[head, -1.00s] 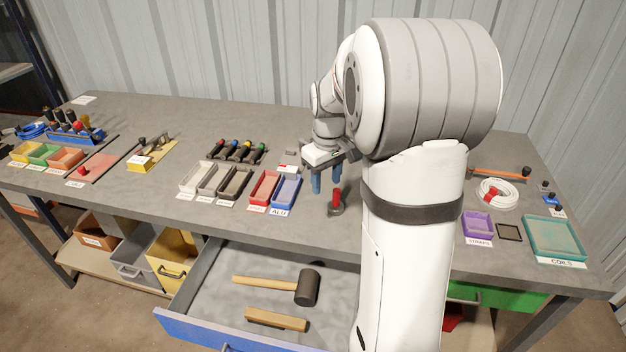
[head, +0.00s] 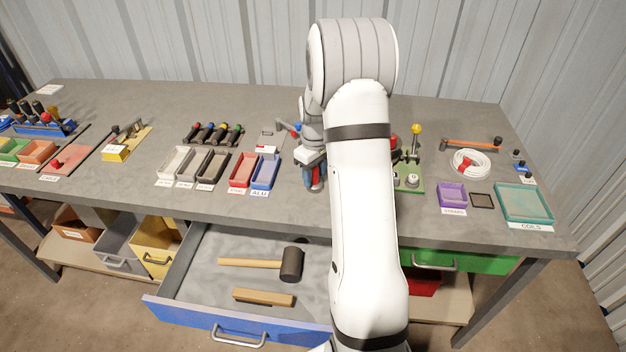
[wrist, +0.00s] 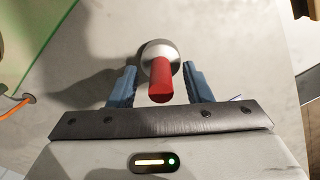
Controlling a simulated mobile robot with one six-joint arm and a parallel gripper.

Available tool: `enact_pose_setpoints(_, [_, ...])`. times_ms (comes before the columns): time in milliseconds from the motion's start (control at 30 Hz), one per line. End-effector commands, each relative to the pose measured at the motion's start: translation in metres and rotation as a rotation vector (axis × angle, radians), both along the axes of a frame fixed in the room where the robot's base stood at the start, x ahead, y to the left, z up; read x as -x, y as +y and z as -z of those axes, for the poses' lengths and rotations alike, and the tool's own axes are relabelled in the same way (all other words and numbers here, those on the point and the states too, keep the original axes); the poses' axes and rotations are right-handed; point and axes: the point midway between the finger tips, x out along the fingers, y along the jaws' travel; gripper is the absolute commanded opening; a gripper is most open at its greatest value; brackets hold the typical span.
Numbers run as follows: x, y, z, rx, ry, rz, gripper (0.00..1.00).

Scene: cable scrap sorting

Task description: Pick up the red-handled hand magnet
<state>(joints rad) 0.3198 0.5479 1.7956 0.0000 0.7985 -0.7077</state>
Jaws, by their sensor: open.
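The hand magnet shows in the wrist view with its red handle (wrist: 160,80) and a round grey metal base (wrist: 158,48) on the grey bench top. My gripper (wrist: 160,82) is open, with one blue finger on each side of the red handle. I see gaps between the handle and both fingers, so it is not held. In the head view, my gripper (head: 312,180) is low over the bench, right of the blue ALU tray. The red handle (head: 316,177) shows there between the blue fingers, and my arm partly hides this spot.
The red tray (head: 243,185) and blue ALU tray (head: 264,187) stand left of my gripper. A green board (head: 412,186) with fittings lies to the right, partly behind my arm. The open drawer (head: 200,315) below holds a mallet (head: 290,264) and a wooden block (head: 264,298).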

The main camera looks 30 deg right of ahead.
Motion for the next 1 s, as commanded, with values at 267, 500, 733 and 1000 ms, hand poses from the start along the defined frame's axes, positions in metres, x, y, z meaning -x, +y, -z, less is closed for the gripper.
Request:
enact_pose_setpoints(267, [-0.0001,0.0004,0.0061,0.001,-0.001,0.0,0.45])
enact_pose_setpoints(500, [0.0,0.0004,0.0058,0.0,-0.001,0.0,0.28])
enact_pose_setpoints(733, [-0.0001,0.0006,0.0057,0.0,0.0,-0.001,0.09])
enact_pose_setpoints(1000, [-0.0003,0.0007,0.0054,0.001,-0.001,-0.001,0.0])
